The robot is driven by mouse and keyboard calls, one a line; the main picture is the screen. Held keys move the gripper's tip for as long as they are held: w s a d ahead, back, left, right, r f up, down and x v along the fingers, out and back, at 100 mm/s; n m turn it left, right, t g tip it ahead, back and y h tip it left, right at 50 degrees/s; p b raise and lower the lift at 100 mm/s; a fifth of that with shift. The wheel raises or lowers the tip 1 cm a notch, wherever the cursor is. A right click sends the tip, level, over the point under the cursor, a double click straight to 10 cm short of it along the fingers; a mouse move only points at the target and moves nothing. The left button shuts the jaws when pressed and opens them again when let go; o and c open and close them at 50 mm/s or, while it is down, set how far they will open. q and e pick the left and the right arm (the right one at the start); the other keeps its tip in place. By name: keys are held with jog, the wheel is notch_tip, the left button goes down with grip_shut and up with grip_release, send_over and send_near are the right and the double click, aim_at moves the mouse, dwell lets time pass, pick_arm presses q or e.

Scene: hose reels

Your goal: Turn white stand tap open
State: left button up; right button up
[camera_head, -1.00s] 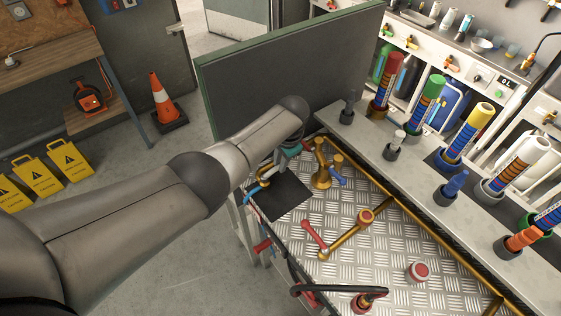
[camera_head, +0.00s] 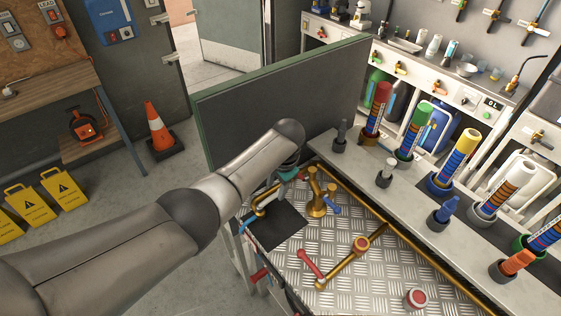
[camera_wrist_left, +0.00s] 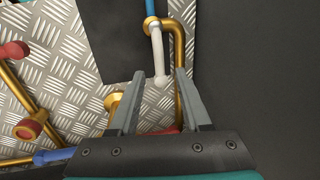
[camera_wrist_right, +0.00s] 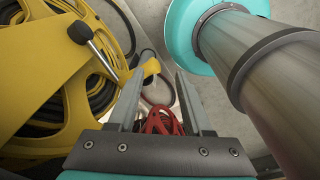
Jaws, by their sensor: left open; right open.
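The tap's white lever (camera_wrist_left: 158,58) shows in the left wrist view, running down from a brass collar on a bent brass pipe (camera_wrist_left: 180,52). A blue part sits above the collar. My left gripper (camera_wrist_left: 159,74) is open, and the lever's lower end appears between its fingertips; contact cannot be told. In the head view my left gripper (camera_head: 288,172) is mostly hidden by its own arm, beside a brass pipe (camera_head: 259,203), and the white lever is not clear there. My right gripper (camera_wrist_right: 158,88) is open in the right wrist view, away from the bench.
A brass tap with a blue handle (camera_head: 331,207) and a red lever (camera_head: 311,263) stand close on the tread-plate bench (camera_head: 375,280). A dark panel (camera_head: 285,105) rises behind. A yellow hose reel (camera_wrist_right: 55,75) and red coil (camera_wrist_right: 160,122) are near my right gripper.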

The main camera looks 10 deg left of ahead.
pick_arm(q)
notch_tip(320, 180, up, 12)
jog(key=s+d+p, duration=0.1)
jog(key=shift+s+d+p, duration=0.3)
jog(key=shift+d, duration=0.05)
dwell(0.4)
